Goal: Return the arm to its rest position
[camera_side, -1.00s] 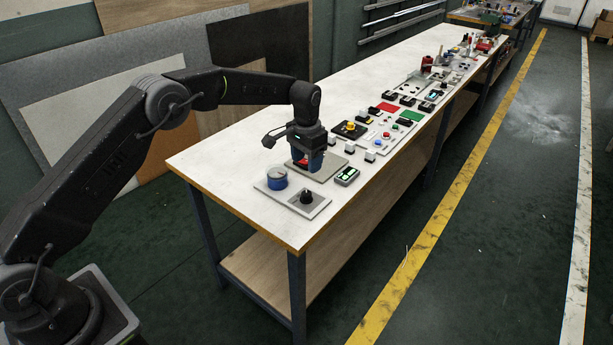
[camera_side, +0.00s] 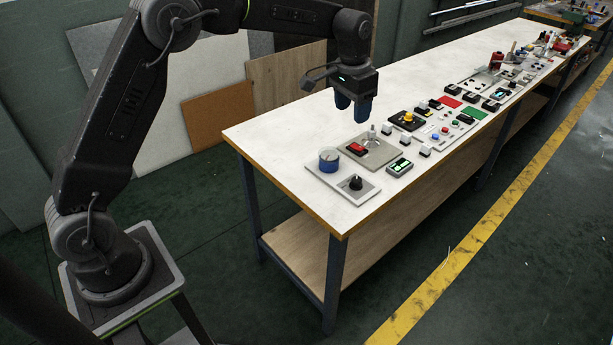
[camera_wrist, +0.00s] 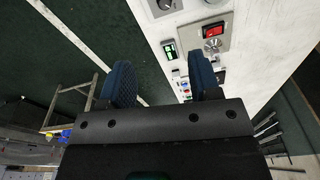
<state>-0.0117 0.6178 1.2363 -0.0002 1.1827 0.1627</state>
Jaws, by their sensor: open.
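My gripper (camera_side: 353,108) is raised above the white workbench (camera_side: 290,127), over the area near its near end. Its two blue fingers are apart, with nothing visible between them, and they also show in the wrist view (camera_wrist: 163,85). Below the gripper, a grey plate (camera_side: 374,156) carries a red rocker switch (camera_side: 356,149) and a silver toggle (camera_side: 372,135). The red switch also shows in the wrist view (camera_wrist: 213,31). The fingers are clear of the plate and touch nothing.
A blue round gauge (camera_side: 329,160) and a black knob (camera_side: 356,183) stand on a light plate at the near end. A small green-screened meter (camera_side: 399,167) lies beside them. Several buttons and switches line the bench farther back. The bench's left part is bare.

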